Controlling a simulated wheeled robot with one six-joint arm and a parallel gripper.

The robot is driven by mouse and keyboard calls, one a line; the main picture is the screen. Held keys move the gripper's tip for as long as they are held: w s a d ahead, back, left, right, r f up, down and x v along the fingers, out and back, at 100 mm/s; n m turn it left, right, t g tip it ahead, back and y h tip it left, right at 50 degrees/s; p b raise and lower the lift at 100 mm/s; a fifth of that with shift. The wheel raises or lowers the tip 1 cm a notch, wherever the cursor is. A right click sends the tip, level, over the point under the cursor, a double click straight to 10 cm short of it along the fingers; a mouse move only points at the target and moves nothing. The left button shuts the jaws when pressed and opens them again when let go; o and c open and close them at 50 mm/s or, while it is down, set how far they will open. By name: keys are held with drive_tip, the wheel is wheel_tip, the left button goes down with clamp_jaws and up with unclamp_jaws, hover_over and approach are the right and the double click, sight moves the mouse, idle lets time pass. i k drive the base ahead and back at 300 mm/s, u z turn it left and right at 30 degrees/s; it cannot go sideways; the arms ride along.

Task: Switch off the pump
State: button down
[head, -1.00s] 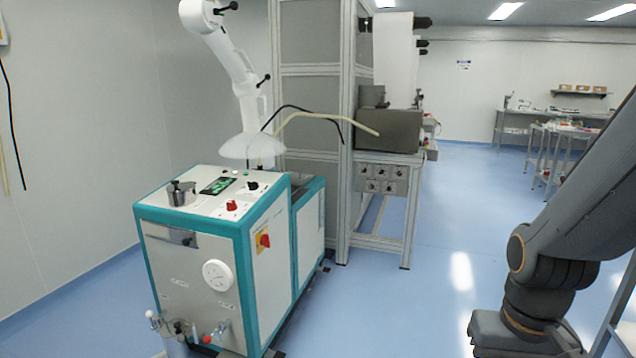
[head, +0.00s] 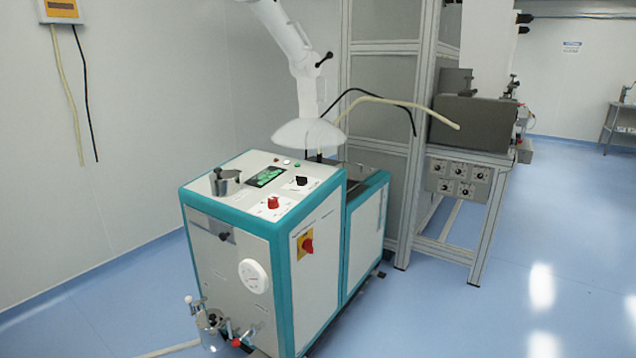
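A white and teal machine cabinet (head: 235,262), which may be the pump unit, stands on the floor at the centre left in the head view. Its top panel carries a red knob (head: 273,202), a black knob (head: 301,181), a small green-lit display (head: 265,177) and small buttons near the back edge. A red rotary switch on a yellow plate (head: 306,245) is on its right side face. A round white dial (head: 253,276) is on its front. Switch positions are too small to read. My gripper is not in view.
A white extraction hood (head: 307,133) hangs over the back. A framed machine with a grey box (head: 473,123) stands behind right. Fittings (head: 211,325) stick out low in front. Blue floor (head: 430,315) is free at right.

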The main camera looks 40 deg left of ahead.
sight(301, 180)
drive_tip(key=u, duration=0.55)
drive_tip(key=i, duration=0.85)
drive_tip(key=u, duration=0.85)
